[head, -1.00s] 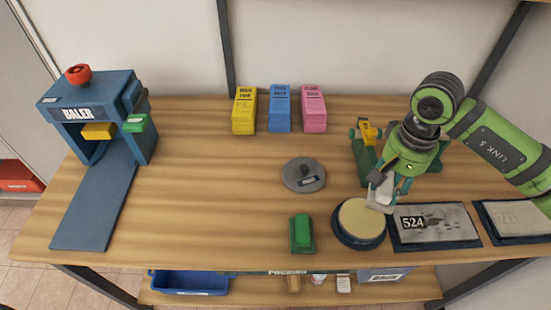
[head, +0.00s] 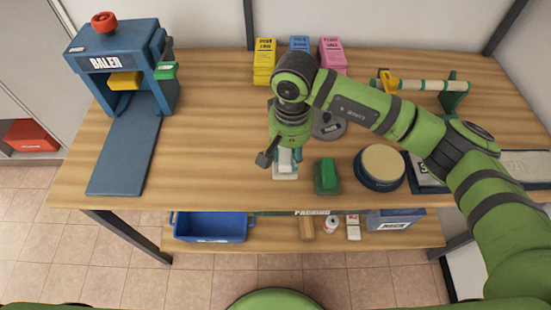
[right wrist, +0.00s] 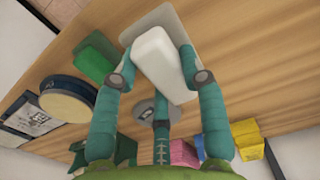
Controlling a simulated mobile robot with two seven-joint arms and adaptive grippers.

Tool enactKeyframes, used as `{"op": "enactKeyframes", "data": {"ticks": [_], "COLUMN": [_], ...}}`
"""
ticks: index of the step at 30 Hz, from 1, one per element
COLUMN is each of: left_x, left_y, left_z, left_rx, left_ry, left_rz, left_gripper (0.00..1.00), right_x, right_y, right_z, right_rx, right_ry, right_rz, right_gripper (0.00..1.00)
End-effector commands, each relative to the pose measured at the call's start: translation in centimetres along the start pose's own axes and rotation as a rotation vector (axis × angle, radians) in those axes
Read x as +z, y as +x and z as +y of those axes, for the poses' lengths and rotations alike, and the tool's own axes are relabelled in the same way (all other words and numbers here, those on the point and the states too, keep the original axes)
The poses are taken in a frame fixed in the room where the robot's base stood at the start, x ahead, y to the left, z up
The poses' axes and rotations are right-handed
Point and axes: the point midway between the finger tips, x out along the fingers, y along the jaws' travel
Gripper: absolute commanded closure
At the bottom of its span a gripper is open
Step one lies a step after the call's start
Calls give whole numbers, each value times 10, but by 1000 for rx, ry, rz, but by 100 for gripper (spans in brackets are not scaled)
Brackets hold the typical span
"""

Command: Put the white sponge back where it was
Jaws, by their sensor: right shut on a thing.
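The white sponge (right wrist: 160,62) is a pale block between the fingers of my right gripper (right wrist: 152,68), which is shut on it. In the head view the sponge (head: 285,157) is partly hidden by my right gripper (head: 285,152), near the table's front edge. A pale flat plate (head: 286,176) shows right under it; I cannot tell whether it is joined to the sponge or whether it touches the table. A green block on a darker green base (head: 327,177) sits just to the right. My left gripper is not in view.
A round cream-topped pad (head: 382,165) is farther right. A grey disc (head: 328,127) lies behind, partly hidden by my arm. Yellow (head: 264,62), blue (head: 299,45) and pink (head: 333,55) boxes stand at the back. The baler (head: 120,65) is left, with bare tabletop (head: 215,130) between.

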Motion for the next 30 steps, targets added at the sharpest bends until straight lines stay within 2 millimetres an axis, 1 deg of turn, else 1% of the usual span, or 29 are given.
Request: {"op": "enactKeyframes", "data": {"ticks": [1,3,6,8,12,16,18,25,30], "left_x": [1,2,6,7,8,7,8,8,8], "left_y": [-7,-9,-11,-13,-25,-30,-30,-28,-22], "left_z": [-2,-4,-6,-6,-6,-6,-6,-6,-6], "left_rx": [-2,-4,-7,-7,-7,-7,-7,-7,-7], "left_ry": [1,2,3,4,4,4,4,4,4], "left_rz": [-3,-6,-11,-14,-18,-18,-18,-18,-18], "left_gripper": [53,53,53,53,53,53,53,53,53], "right_x": [0,-2,-4,-4,-2,-4,-4,-4,-5], "right_y": [2,9,15,18,37,52,56,57,61], "right_z": [-10,-18,-24,-26,-25,-25,-25,-25,-25], "right_rx": [0,-1,1,1,2,1,1,1,1], "right_ry": [-2,-1,0,1,2,2,0,-1,0], "right_rz": [-4,-2,-1,-2,-6,-2,0,1,2], "right_gripper": [84,84,84,84,84,84,84,84,84]}}
